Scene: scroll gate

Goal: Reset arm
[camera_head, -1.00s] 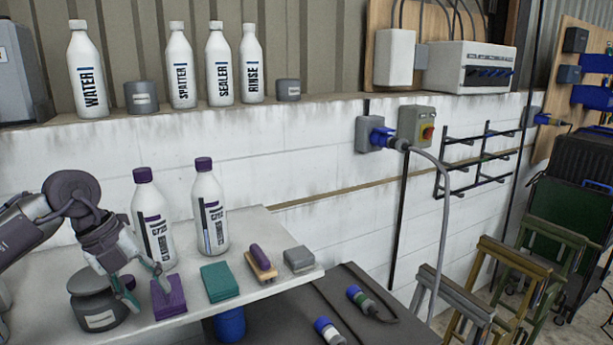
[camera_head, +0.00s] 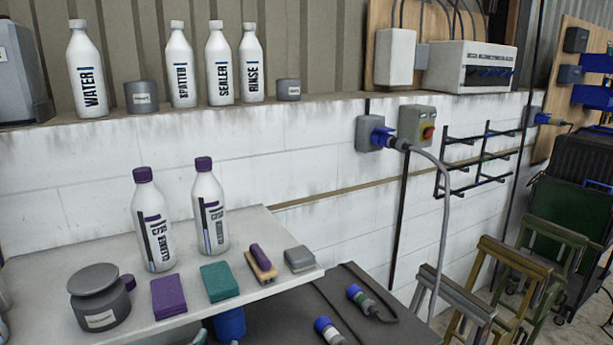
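The task names no object, only my arm. No whole arm or gripper of mine shows in the head view now. A small dark teal sliver shows at the bottom edge under the bench; I cannot tell whether it is part of a gripper. On the pale bench (camera_head: 65,248) lie a purple pad (camera_head: 168,297) and a teal pad (camera_head: 220,283), both flat and with nothing touching them from above. A grey lidded jar (camera_head: 100,298) stands left of the purple pad.
Two purple-capped bottles (camera_head: 153,225) (camera_head: 209,210) stand upright behind the pads. A brush (camera_head: 261,264) and a grey block (camera_head: 299,259) lie near the bench's right end. Blue connectors (camera_head: 328,330) lie on the lower dark surface. Several bottles line the wall ledge.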

